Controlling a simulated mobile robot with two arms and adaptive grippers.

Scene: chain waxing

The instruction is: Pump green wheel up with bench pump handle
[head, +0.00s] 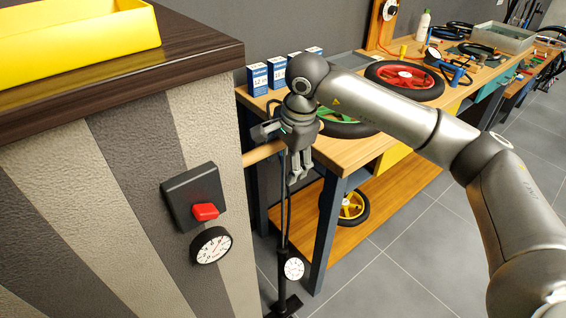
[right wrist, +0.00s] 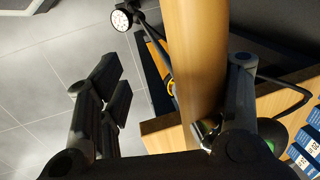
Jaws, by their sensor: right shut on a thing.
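The bench pump stands upright on the floor beside the bench, with a round white gauge (head: 293,268) low on its dark tube. Its wooden handle (head: 262,152) lies crosswise at the top and fills the middle of the right wrist view (right wrist: 196,55). My right gripper (head: 299,168) is at the handle's right part, fingers pointing down, and is shut on it. In the right wrist view the handle lies between the fingers. The green wheel (head: 345,128) lies flat on the bench behind my gripper, partly hidden by my arm. My left gripper is not in view.
A striped counter (head: 120,170) with a yellow tray (head: 80,35) stands close on the left. A red wheel (head: 404,78) and blue boxes (head: 257,80) are on the bench. A yellow wheel (head: 352,207) is on the lower shelf. Floor is free at the right.

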